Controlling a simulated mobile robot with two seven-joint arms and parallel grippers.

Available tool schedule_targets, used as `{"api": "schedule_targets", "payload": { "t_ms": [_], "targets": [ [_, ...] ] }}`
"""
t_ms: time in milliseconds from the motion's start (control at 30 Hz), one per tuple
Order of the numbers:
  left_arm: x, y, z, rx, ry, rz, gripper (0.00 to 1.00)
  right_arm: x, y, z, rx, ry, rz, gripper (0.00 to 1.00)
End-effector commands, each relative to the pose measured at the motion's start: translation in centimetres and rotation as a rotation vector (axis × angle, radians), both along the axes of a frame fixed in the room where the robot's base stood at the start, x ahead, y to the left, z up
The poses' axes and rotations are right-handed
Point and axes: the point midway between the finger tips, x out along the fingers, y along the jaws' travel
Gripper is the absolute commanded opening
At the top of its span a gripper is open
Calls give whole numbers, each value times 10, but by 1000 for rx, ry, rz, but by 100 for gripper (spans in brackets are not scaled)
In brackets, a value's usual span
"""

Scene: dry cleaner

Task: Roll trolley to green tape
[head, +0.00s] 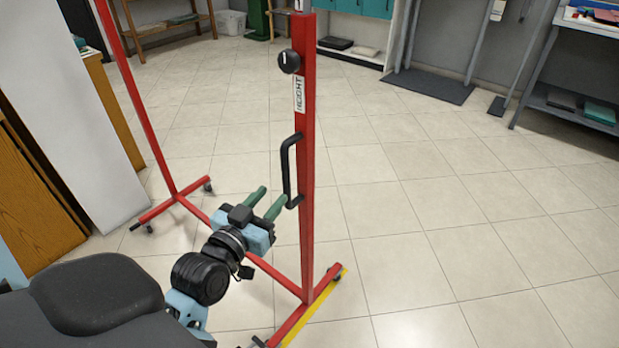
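The trolley (308,150) is a red wheeled frame, with a near upright bearing a black knob and a "HEIGHT" label. A black handle (286,172) is fixed on the left side of that upright. A second red upright (140,105) stands farther left, joined by a low bar. My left gripper (267,200) is open, its two green fingers apart, just left of the handle's lower end. Nothing shows between the fingers, and I cannot tell if one touches the handle. My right gripper is out of view. I see no green tape on the floor.
A yellow strip (318,312) lies along the trolley's near foot. Pale tiled floor (430,210) is clear to the right. A grey shelf table (570,110) stands at right, a dark floor plate (430,85) at back. A white panel (65,110) and wooden cabinet (35,200) stand at left.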

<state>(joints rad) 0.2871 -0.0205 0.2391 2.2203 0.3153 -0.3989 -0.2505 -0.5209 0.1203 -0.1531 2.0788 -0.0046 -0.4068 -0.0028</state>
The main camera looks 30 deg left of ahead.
Motion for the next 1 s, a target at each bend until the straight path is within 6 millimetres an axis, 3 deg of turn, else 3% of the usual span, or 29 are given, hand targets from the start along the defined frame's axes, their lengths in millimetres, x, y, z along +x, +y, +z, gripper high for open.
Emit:
{"api": "schedule_targets", "payload": {
  "t_ms": [333, 733, 1000],
  "targets": [
    [9, 3, 4, -1, -11, 3, 35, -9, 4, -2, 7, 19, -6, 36],
    [61, 9, 4, -2, -12, 3, 35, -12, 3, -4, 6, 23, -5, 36],
    [78, 11, 3, 0, -10, 3, 35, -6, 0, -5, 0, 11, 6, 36]
  ]
}}
